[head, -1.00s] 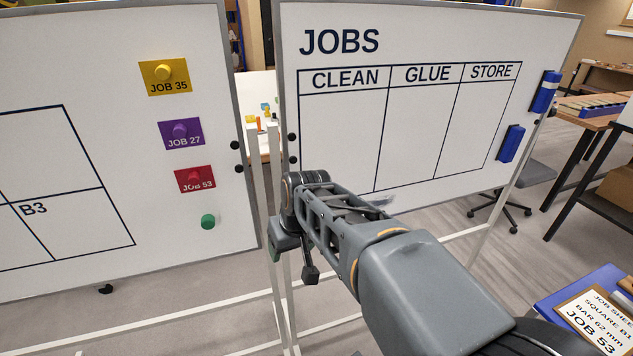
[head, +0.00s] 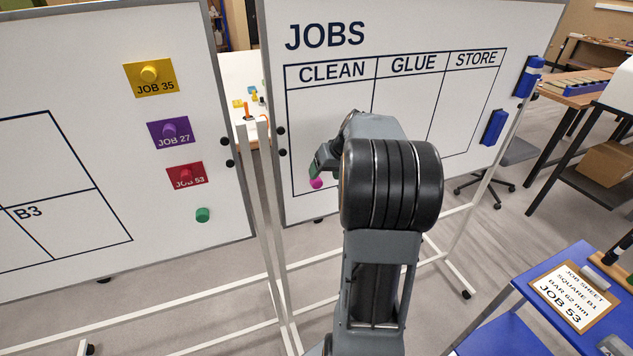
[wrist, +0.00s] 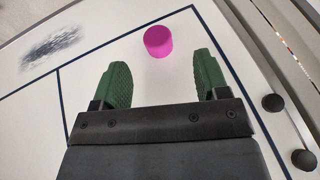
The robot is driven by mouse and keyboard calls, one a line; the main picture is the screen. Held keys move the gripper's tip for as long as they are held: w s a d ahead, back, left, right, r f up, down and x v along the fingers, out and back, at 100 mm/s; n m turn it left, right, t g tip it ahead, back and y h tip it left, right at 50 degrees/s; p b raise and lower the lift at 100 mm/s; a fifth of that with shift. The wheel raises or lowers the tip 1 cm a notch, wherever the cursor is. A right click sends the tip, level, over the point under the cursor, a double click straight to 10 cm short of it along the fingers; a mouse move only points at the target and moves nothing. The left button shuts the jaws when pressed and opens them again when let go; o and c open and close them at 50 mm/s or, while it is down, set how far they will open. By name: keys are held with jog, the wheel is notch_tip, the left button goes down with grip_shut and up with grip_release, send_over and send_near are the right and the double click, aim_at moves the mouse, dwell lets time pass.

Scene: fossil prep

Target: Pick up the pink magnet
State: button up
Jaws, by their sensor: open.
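The pink magnet (wrist: 158,41) is a short round cylinder on the white jobs board (wrist: 140,65), near a corner of the ruled table. In the head view the pink magnet (head: 316,183) shows low in the CLEAN column, partly beside my arm. My gripper (wrist: 163,75) is open and empty. Its two green fingers stand apart, and the magnet lies just beyond the fingertips, between their lines. In the head view my gripper's green finger (head: 318,165) shows close to the magnet; the rest is hidden by my arm.
A second board (head: 90,60) at the left carries yellow, purple and red cards with magnets and a green magnet (head: 203,215). A grey smudge (wrist: 52,48) marks the jobs board. Dark knobs (wrist: 272,102) sit on its edge. A blue table (head: 500,330) stands at lower right.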

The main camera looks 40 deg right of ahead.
aim_at(318, 183)
jog(key=shift+p+x, duration=0.8)
jog(key=shift+x, duration=2.25)
jog(key=shift+d, duration=0.2)
jog(key=c, duration=1)
jog(key=shift+s+r, duration=0.1)
jog(key=shift+s+r+b, duration=0.1)
jog(key=shift+r+b, duration=0.1)
jog(key=shift+b, duration=0.3)
notch_tip(318, 183, up, 6)
jog(key=b, duration=0.1)
jog(key=s+a+b, duration=0.1)
jog(key=s, duration=0.5)
jog(key=s+a+b, duration=0.2)
jog(key=s, duration=0.4)
jog(key=s+a+b, duration=0.2)
jog(key=s, duration=0.5)
jog(key=shift+r, duration=0.2)
